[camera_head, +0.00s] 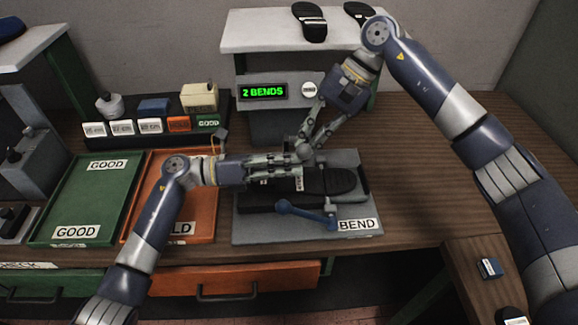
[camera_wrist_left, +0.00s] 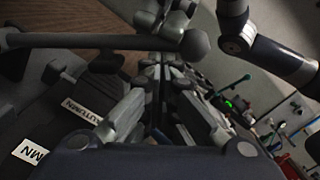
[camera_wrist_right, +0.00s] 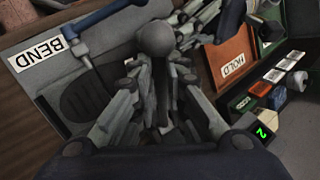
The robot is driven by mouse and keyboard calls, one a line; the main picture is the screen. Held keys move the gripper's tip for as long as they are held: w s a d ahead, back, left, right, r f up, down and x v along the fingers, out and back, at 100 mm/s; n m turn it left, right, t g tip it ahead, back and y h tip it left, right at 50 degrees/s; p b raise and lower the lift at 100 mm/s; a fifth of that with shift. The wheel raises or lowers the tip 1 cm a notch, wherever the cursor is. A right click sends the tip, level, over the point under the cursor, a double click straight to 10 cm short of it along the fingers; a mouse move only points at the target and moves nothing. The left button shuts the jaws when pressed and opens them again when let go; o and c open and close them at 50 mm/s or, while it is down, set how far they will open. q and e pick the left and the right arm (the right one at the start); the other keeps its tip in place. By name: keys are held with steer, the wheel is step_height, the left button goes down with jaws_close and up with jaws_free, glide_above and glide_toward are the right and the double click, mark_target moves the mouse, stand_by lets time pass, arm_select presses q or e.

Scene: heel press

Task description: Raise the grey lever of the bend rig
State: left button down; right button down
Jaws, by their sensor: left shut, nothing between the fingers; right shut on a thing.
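The bend rig's grey base plate (camera_head: 250,228) carries a BEND label. A black shoe sole (camera_head: 335,182) lies on it, partly hidden by my left gripper. The grey lever's round knob (camera_head: 304,151) is above the sole; the lever's bar and knob (camera_wrist_left: 195,45) cross the top of the left wrist view. My right gripper (camera_head: 311,142) comes down from behind and is shut on the grey lever by its knob (camera_wrist_right: 155,38). My left gripper (camera_head: 292,171) is shut and empty, low over the sole, just below the knob. A blue lever (camera_head: 305,212) lies at the rig's front.
A green GOOD tray (camera_head: 110,165) and an orange HOLD tray (camera_head: 143,210) lie left of the rig. A display (camera_head: 264,92) reads 2 BENDS. A white shelf (camera_head: 265,32) behind holds shoes. Bare table (camera_head: 420,150) is right of the rig.

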arm_select(q)
steer(key=shift+w+r, duration=0.35)
steer(key=shift+r, duration=0.4)
arm_select(e)
steer(key=shift+s+a+f, duration=0.2)
steer(key=shift+s, duration=0.15)
steer(key=c, duration=1.6)
jaws_free()
steer(key=shift+f, duration=0.1)
arm_select(q)
steer(key=shift+w, duration=0.1)
steer(key=shift+s+a, duration=0.15)
steer(key=shift+s, duration=0.2)
arm_select(e)
steer(key=shift+s+r, duration=0.15)
steer(key=shift+r, duration=0.05)
